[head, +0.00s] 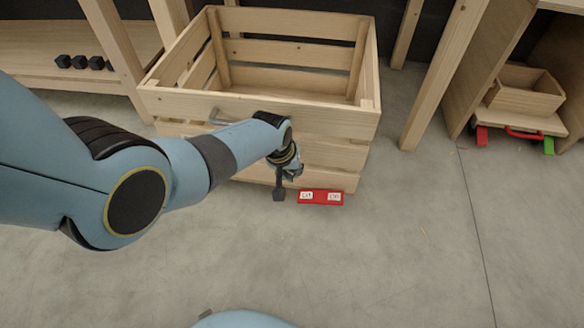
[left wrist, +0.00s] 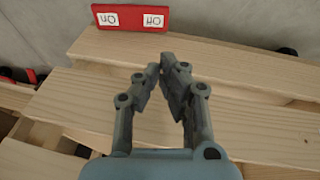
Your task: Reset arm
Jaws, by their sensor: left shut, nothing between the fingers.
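My left arm reaches in from the left in the head view. Its gripper (head: 290,173) is beside the front slats of the wooden crate (head: 270,122). In the left wrist view the two grey fingers (left wrist: 161,68) converge with their tips together, shut and empty, with pale wooden slats (left wrist: 230,103) behind them. I cannot tell whether the gripper touches the crate. My right gripper is not in view.
A red piece with two white labels (head: 321,198) lies at the crate's front foot; it also shows in the left wrist view (left wrist: 128,18). A wooden cart with a small box (head: 525,92) is at right. Small black cubes (head: 80,62) sit on a low shelf. Front floor is mostly clear.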

